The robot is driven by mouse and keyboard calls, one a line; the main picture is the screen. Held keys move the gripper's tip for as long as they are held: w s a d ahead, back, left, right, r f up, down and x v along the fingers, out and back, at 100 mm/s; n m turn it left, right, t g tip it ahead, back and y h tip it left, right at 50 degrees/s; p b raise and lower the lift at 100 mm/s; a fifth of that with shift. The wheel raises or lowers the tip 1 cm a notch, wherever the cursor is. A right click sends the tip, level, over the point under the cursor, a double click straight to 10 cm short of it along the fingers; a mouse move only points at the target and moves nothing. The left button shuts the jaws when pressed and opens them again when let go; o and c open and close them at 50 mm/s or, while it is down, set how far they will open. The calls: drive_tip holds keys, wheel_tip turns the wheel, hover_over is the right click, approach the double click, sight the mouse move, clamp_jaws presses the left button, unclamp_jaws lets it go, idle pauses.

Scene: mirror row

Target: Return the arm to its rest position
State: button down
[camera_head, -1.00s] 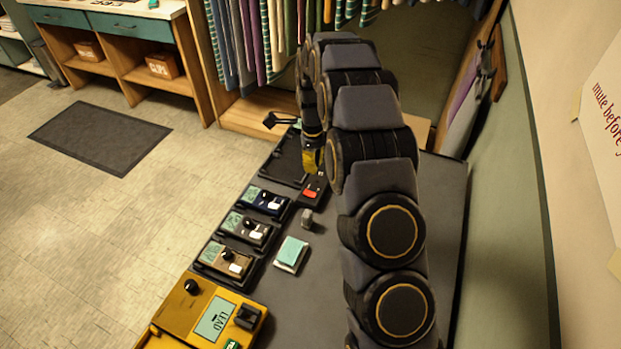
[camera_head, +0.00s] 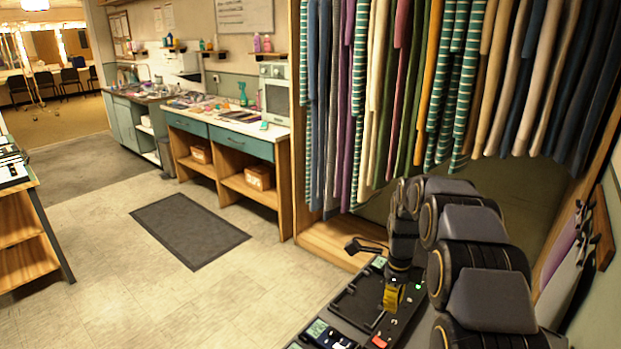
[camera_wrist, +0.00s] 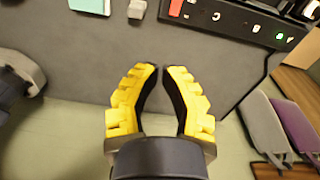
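My gripper (camera_head: 391,297) hangs over the grey bench at the lower right of the head view, its yellow fingers pointing down near an empty black tray. In the wrist view my gripper (camera_wrist: 161,68) shows two yellow fingers whose tips are almost together, with nothing between them. My dark arm fills the lower right of the head view.
A black tray (camera_head: 362,305) and a dark pedal (camera_head: 328,336) lie on the bench. Clothes (camera_head: 400,90) hang close behind my arm.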

drive_tip(key=s+a+r+n, duration=0.4)
drive_tip(key=s+r+n, duration=0.1)
drive_tip(key=s+n, duration=0.15)
drive_tip(key=s+a+r+n, duration=0.3)
drive_tip(key=s+r+n, duration=0.2)
drive_tip(key=s, duration=0.2)
drive_tip(key=s+a+n, duration=0.2)
drive_tip(key=s+n, duration=0.5)
drive_tip(key=s, duration=0.3)
drive_tip(key=s+a+r+n+g, duration=0.1)
drive_tip(key=s+a+n, duration=0.1)
drive_tip(key=s+n, duration=0.5)
drive_tip(key=s, duration=0.3)
drive_tip(key=shift+s+r, duration=0.15)
drive_tip(key=shift+s, duration=0.2)
drive_tip(key=shift+a, duration=0.1)
